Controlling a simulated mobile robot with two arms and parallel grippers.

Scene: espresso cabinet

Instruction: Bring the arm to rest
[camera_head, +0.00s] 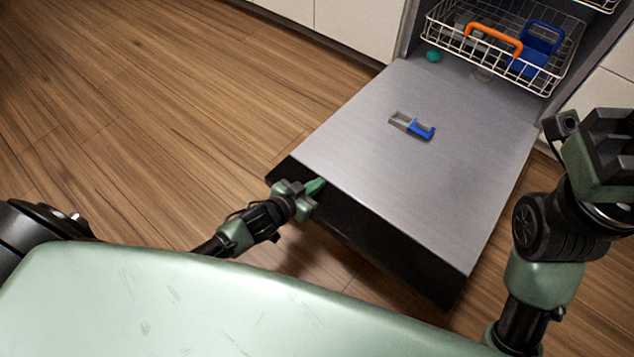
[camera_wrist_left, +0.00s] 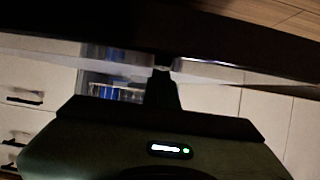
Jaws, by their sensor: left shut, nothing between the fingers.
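My left gripper (camera_head: 316,187) is shut and empty, at the near left corner of the open dishwasher door (camera_head: 400,170). Its green fingertips overlap the door's dark front edge in the head view; I cannot tell whether they touch it. In the left wrist view the shut fingers (camera_wrist_left: 163,82) point towards a dark band across the top, probably the underside or edge of the door. My right arm (camera_head: 545,230) is raised at the right; its dark end (camera_head: 605,150) is cut by the frame edge and its fingers cannot be made out.
A grey and blue part (camera_head: 412,125) lies on the door. A wire rack (camera_head: 500,50) holds an orange-handled item (camera_head: 493,36) and a blue item (camera_head: 536,50). A small teal object (camera_head: 433,56) lies by the door's hinge side. Wooden floor (camera_head: 150,110) is clear at the left.

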